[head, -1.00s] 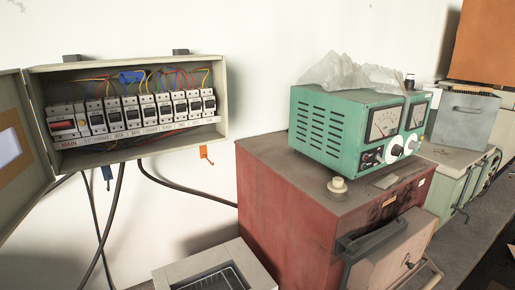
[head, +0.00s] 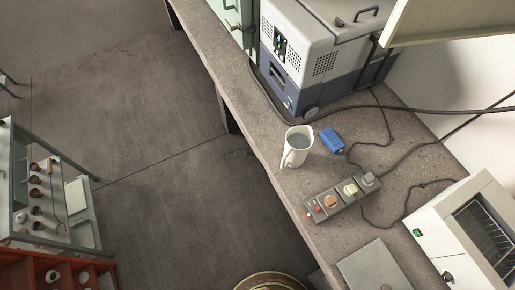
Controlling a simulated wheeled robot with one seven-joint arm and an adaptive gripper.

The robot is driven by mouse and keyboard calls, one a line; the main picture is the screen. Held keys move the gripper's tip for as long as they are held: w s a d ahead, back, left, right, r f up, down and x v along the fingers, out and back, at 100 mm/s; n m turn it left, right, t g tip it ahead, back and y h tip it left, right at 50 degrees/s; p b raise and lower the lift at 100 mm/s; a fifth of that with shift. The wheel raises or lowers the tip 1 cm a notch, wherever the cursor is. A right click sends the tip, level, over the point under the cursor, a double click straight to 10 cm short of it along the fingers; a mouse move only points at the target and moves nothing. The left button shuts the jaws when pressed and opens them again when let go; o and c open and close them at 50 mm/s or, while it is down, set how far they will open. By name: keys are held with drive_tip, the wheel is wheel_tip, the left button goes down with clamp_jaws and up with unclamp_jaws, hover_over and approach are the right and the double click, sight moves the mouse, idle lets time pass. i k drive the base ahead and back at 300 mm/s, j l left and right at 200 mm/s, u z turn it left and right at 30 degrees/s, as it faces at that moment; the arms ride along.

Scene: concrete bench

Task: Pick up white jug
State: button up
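A white jug (head: 297,146) stands upright on the concrete bench (head: 262,128), close to its left edge. Its open top faces the camera and its handle points toward the lower left. A small blue box (head: 331,140) lies just to its right, apart from it. My gripper is not in this view.
A grey power strip (head: 342,197) with plugs and cables lies below the jug. A grey-blue machine (head: 318,55) stands above it. A white appliance (head: 462,235) and flat grey plate (head: 374,268) are at lower right. Open floor (head: 150,120) lies left of the bench.

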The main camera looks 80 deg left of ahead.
sight(299, 139)
drive_tip(key=u, duration=2.35)
drive_tip(key=i+j+u, duration=0.25)
drive_tip(key=i+u, duration=0.2)
